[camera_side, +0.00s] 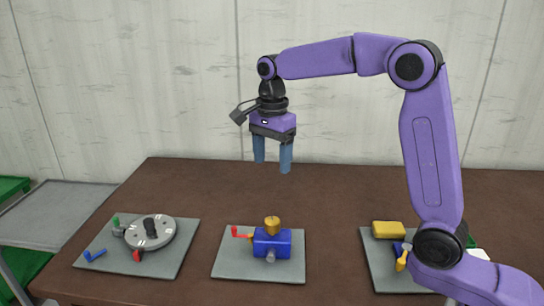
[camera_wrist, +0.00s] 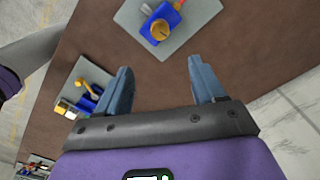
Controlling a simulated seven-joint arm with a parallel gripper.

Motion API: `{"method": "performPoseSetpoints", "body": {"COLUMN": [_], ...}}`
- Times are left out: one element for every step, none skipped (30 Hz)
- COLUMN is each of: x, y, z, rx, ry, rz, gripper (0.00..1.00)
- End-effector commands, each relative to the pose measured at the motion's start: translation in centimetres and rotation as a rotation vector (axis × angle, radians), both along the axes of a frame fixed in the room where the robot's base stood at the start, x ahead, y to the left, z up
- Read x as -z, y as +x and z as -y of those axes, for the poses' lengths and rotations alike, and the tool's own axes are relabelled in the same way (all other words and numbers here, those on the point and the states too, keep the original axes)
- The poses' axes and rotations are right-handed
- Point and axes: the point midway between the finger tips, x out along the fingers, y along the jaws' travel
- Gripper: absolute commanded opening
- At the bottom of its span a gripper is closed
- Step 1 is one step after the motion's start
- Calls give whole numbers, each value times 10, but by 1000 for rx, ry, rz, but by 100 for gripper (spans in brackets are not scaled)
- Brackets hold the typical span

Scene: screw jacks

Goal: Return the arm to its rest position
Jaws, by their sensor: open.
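My gripper (camera_side: 272,160) hangs pointing down, high above the back half of the brown table, with its two blue fingers apart and nothing between them. In the wrist view the open fingers (camera_wrist: 158,88) show bare table between them. A blue screw jack (camera_side: 271,243) with a yellow top and a red crank handle stands on the middle grey plate, below and in front of my gripper. It also shows at the top of the wrist view (camera_wrist: 162,24). My gripper touches nothing.
A grey round device (camera_side: 150,232) with blue, green and red handles sits on the left plate. The right plate (camera_side: 393,275) holds a yellow block (camera_side: 388,230) and blue and yellow parts, partly hidden by my arm. The table's back strip (camera_side: 200,180) is clear; a wall stands behind.

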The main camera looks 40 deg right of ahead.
Motion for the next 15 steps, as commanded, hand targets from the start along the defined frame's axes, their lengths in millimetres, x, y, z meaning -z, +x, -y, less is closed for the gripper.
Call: {"method": "performPoseSetpoints", "body": {"x": [0, 0, 0, 0, 0, 0, 0, 0, 0, 0, 1, 1, 2, 3, 4], "y": [0, 0, 0, 0, 0, 0, 0, 0, -1, -2, -3, -6, -8, -11, -17], "z": [0, 0, 0, 0, 0, 0, 0, 0, -1, -1, -2, -4, -6, -7, -10], "rx": [0, 0, 0, 0, 0, 0, -1, -3, -12, -23, -40, -70, -101, -134, -187], "ry": [0, 0, 0, 0, 0, 0, 0, 0, 0, 0, 0, 0, 0, 0, 0], "rz": [0, 0, 0, 0, 0, 0, 0, 0, 0, 1, 1, 1, 2, 2, 2], "gripper": [69, 69, 69, 69, 69, 69, 69, 69, 69, 69, 69, 69, 69, 69, 69]}}
